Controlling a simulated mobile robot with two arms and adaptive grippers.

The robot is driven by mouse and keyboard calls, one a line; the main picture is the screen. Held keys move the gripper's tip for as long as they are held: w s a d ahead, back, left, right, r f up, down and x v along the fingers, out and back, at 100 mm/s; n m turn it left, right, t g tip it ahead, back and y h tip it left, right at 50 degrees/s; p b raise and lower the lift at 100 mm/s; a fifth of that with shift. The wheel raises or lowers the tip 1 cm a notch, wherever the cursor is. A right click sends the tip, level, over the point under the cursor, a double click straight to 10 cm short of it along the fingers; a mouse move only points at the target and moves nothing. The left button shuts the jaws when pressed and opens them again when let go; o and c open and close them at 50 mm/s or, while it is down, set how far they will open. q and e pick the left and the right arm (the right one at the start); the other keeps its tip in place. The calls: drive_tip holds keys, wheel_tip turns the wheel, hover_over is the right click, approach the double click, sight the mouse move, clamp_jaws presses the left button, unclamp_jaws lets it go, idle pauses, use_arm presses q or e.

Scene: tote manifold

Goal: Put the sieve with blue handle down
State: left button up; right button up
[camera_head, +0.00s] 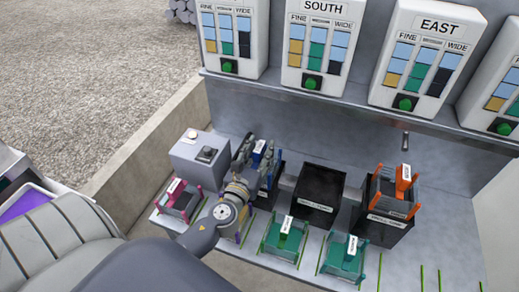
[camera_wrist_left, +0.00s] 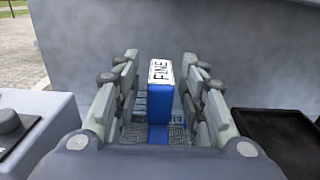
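The sieve with blue handle (camera_head: 278,160) is in the middle of the head view, at a dark bin on the bench. Its upright blue handle (camera_wrist_left: 160,100), labelled FINE, stands in the centre of the left wrist view, with grey mesh below it. My left gripper (camera_head: 250,150) is over the sieve. Its fingers (camera_wrist_left: 160,88) stand on both sides of the handle, with a visible gap on each side. The gripper hides much of the sieve in the head view. My right gripper is not in view.
A black bin (camera_head: 318,187) stands right of the blue sieve; an orange-handled sieve (camera_head: 396,186) sits on another bin. Green-handled sieves (camera_head: 285,237) (camera_head: 343,257) stand in front, a pink-handled one (camera_head: 179,199) at left. A grey box with a button (camera_head: 195,155) stands beside the gripper.

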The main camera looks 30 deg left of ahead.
use_arm(q)
drive_tip(key=shift+r, duration=0.3)
drive_tip(key=b+v, duration=0.3)
drive_tip(key=v, duration=0.9)
drive_tip(key=shift+b, duration=0.4)
drive_tip(key=shift+f, duration=0.2)
